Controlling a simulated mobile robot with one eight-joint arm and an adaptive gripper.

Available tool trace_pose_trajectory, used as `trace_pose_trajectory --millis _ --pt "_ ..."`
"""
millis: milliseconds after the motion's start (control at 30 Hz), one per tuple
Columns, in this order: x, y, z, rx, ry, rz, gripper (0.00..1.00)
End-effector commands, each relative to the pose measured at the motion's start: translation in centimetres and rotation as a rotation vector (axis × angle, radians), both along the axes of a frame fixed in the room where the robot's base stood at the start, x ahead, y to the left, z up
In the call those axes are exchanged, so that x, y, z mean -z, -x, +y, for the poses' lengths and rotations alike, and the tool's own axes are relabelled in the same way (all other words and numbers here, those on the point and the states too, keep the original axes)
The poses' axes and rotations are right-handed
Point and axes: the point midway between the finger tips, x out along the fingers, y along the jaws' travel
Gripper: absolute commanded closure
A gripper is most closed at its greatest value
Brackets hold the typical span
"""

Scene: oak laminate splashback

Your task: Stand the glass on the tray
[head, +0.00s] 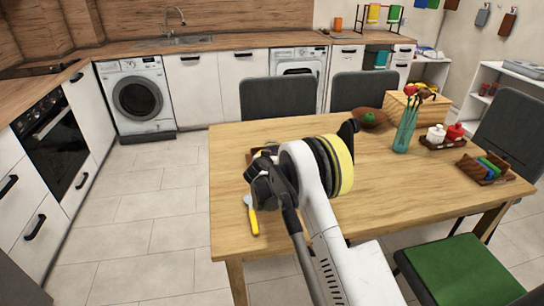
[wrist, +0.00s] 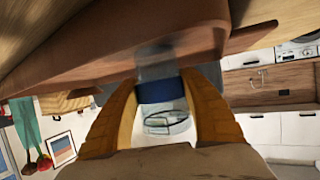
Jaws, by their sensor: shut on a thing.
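My gripper (wrist: 160,88) shows in the wrist view, its two orange-yellow fingers closed around the glass (wrist: 157,93). The glass is clear with a dark blue band, and its far end overlaps the brown tray (wrist: 85,66) in the picture. The wrist view is upside down, so the tray fills its top. I cannot tell whether the glass touches the tray. In the head view my arm hides the glass and most of the tray; a brown edge shows left of the arm.
On the wooden table (head: 400,190) a yellow-handled utensil (head: 252,217) lies near the left edge. A brown bowl (head: 371,119), a vase with red flowers (head: 405,132) and a small rack (head: 485,169) stand right of my arm. Chairs surround the table. The floor at left is clear.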

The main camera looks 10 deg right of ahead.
Motion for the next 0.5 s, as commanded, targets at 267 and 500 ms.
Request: trace_pose_trajectory --millis 267,500 --pt "0.03 0.0 0.0 0.0 0.0 0.0 0.3" --pt "-0.68 0.61 0.33 -0.001 0.0 0.0 0.3"
